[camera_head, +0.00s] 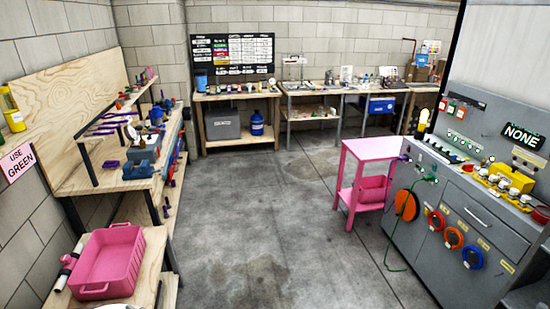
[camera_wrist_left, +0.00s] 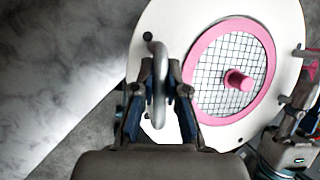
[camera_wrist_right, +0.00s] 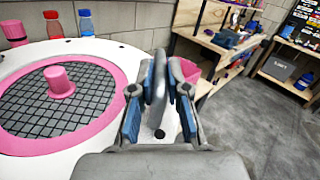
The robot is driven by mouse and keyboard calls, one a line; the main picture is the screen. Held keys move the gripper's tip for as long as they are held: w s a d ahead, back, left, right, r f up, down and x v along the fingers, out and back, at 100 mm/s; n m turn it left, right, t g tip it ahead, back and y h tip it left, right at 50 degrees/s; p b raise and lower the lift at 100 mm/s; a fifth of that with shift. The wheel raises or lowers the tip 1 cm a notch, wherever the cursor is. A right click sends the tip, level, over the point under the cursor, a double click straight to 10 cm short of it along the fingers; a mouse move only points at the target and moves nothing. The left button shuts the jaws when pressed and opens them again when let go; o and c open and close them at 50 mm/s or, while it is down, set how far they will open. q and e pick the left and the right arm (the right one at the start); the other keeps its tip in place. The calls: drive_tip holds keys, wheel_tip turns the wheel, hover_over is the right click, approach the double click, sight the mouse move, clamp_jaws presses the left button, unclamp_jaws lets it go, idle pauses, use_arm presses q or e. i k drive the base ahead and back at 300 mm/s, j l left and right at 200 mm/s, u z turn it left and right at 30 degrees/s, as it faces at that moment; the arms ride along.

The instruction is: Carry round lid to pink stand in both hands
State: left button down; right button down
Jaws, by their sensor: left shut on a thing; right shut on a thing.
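The round lid is a white disc with a pink ring, dark mesh and a pink knob. It fills much of the left wrist view (camera_wrist_left: 165,25) and the left of the right wrist view (camera_wrist_right: 150,150). My left gripper (camera_wrist_left: 160,92) is shut on a grey handle at its rim. My right gripper (camera_wrist_right: 160,92) is shut on another grey handle at the rim. In the head view neither gripper shows, and only a sliver of white at the bottom edge may be the lid. The pink stand (camera_head: 372,148), a small table with a lower shelf, stands mid-right, apart from the lid.
A pink tray (camera_head: 108,262) sits on the wooden bench at the left. A grey control cabinet (camera_head: 455,235) with coloured reels stands right of the pink stand. Benches line the back wall. The concrete floor (camera_head: 260,220) between is clear. Red (camera_wrist_right: 53,25) and blue (camera_wrist_right: 86,24) bottles stand beyond the lid.

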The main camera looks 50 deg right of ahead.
sight(383, 147)
drive_tip(key=z, duration=1.2)
drive_tip(key=i+l+z, duration=0.1)
drive_tip(key=i+z, duration=0.45)
drive_tip(key=i, duration=4.4)
drive_tip(key=i+z, duration=0.15)
drive_tip(key=z, duration=0.3)
drive_tip(key=i+j+z, duration=0.1)
drive_tip(key=z, duration=1.45)
